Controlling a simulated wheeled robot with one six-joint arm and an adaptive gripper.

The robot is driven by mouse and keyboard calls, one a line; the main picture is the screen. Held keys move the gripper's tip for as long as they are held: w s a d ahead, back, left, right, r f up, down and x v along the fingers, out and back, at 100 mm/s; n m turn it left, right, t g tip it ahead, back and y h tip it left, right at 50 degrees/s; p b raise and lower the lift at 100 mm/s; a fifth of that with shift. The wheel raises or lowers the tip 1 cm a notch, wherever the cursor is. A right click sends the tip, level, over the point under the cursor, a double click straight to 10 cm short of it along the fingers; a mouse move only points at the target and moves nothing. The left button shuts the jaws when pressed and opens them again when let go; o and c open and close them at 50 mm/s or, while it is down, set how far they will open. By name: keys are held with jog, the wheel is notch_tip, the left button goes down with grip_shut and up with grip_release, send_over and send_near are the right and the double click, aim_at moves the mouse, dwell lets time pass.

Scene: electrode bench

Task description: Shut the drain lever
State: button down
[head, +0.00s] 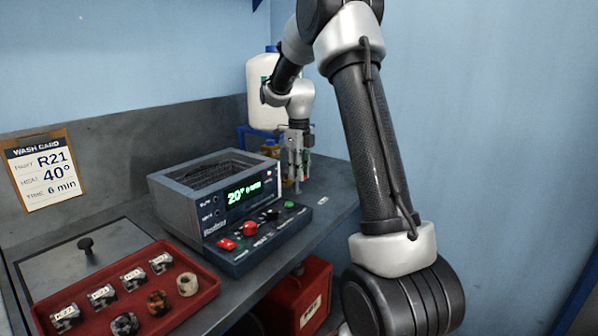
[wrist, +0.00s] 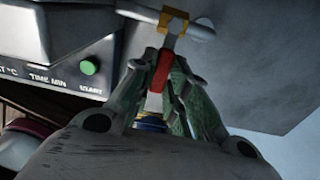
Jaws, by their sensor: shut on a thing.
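The drain lever (wrist: 160,70) is a short red handle in the wrist view. It runs down the picture from a yellow valve fitting (wrist: 175,20), roughly crosswise to a pale pipe. My gripper (wrist: 163,62) has its two fingers closed around the red handle. In the head view my gripper (head: 297,168) points down at the right end of the grey wash bath (head: 178,205), past its lit green display. The lever cannot be made out clearly there, behind the fingers and bath corner.
The bath's control panel (head: 262,238) with red and green buttons is just in front of my gripper. A white jug (head: 262,95) stands behind. A red tray (head: 92,318) with several small parts lies front left. A red bin (head: 300,300) is below the bench.

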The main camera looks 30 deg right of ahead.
jog(key=c, duration=1.4)
grip_release()
notch_tip(320, 180, up, 12)
jog(key=shift+r, duration=0.1)
